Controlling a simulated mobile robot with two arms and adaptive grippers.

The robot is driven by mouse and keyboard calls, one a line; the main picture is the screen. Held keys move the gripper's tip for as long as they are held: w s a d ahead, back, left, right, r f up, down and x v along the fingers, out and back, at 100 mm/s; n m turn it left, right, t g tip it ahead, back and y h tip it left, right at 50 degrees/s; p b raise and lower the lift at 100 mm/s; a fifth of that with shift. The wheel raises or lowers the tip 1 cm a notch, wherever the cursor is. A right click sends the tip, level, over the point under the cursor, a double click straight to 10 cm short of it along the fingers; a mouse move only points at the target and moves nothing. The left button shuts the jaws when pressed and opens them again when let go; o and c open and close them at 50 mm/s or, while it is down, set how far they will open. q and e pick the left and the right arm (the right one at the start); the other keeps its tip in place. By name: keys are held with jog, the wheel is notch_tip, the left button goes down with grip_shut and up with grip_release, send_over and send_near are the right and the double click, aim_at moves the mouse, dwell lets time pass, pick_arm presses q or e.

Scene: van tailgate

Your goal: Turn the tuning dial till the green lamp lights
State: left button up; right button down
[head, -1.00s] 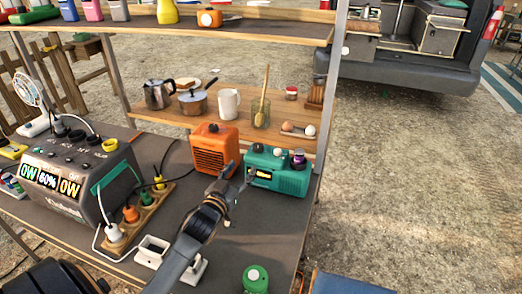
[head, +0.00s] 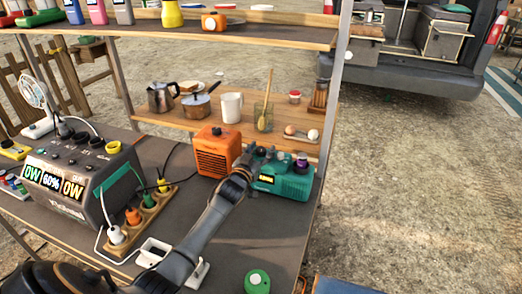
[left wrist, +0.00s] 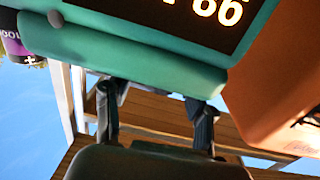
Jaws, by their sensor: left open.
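The teal radio (head: 287,182) stands on the table beside the orange heater, with a lit display at its left front. In the left wrist view the radio (left wrist: 130,50) fills the top, its display partly cut off and showing what looks like "66". My left gripper (head: 262,153) is open at the radio's top left, over the knobs; which knob is the tuning dial I cannot tell. In the left wrist view the two fingers (left wrist: 156,105) stand apart at the radio's edge, with nothing seen between them. I cannot make out a lit green lamp. My right gripper is not in view.
The orange heater (head: 217,152) is close left of my gripper. A purple-topped jar (head: 302,160) is at the radio's back. A power station (head: 75,180) and a power strip (head: 145,212) are left.

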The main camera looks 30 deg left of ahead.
pick_arm(q)
grip_shut()
jog(key=shift+w+a+r+m+h+p, duration=0.1)
jog(key=shift+r+m+h+p, duration=0.1)
jog(key=shift+m+h+p, duration=0.55)
jog(key=shift+m+h, duration=0.25)
jog(key=shift+h, duration=0.4)
jog(key=shift+f+m+h+b, duration=0.25)
jog(key=shift+m+h+b, duration=0.25)
jog(key=shift+m+h, duration=0.75)
jog(key=shift+n+h, duration=0.35)
grip_release()
